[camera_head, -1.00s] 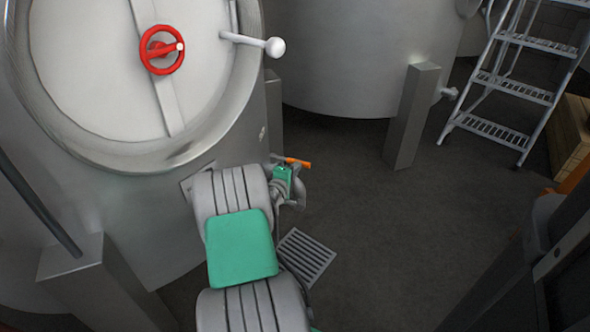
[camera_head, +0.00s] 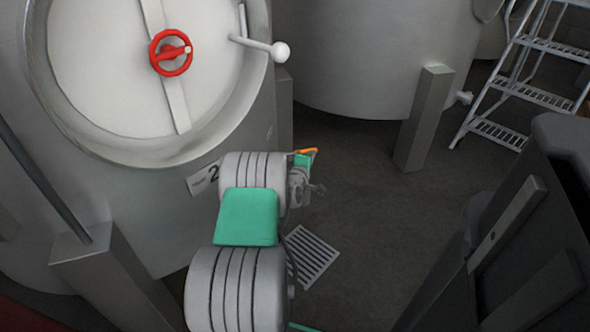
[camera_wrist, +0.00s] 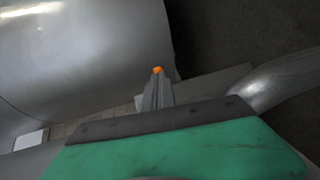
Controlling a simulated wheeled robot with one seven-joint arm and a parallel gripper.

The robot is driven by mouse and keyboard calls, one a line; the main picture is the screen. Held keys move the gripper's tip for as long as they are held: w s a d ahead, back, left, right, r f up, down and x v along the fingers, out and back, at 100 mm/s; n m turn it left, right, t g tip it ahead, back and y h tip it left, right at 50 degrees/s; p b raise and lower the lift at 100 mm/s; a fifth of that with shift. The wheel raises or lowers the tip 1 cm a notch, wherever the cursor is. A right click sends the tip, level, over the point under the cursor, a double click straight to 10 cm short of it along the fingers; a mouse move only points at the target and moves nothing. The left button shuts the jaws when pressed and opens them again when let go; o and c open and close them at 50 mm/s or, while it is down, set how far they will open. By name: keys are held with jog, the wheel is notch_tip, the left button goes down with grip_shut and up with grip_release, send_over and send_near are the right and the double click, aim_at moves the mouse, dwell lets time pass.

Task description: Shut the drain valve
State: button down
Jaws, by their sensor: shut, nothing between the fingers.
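My gripper (camera_head: 304,157) is at the far end of my arm in the head view, low beside the tank's right side. In the wrist view its grey fingers (camera_wrist: 157,90) are together and empty, pointing up the picture. A small orange piece (camera_wrist: 157,70) shows at their tip, and orange (camera_head: 307,151) also shows above the green part in the head view. I cannot tell whether this is the fingertips or a valve lever. The drain valve cannot be made out clearly; my arm hides part of the tank's lower front.
The tank's round door carries a red handwheel (camera_head: 171,53) and a white-knobbed lever (camera_head: 278,51). A number plate (camera_head: 203,179) sits below. A floor grate (camera_head: 312,256) lies right of my arm. A tank leg (camera_head: 424,118) and a ladder (camera_head: 530,92) stand behind. Floor between is clear.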

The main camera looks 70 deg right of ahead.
jog(key=d, duration=0.1)
jog(key=w+d+b, duration=0.1)
jog(key=d, duration=0.1)
jog(key=shift+w+d+f, duration=0.1)
jog(key=shift+d, duration=0.05)
jog(key=shift+w+d+b, duration=1.05)
jog(key=shift+w+d, duration=0.1)
jog(key=shift+d, duration=0.25)
jog(key=s+a+r+p, duration=0.1)
jog(key=s+a+p, duration=0.1)
jog(key=s, duration=0.4)
jog(key=s+a+r+p, duration=0.2)
jog(key=s+a+p, duration=0.1)
jog(key=s, duration=0.3)
jog(key=shift+s+a, duration=0.15)
jog(key=shift+a, duration=0.2)
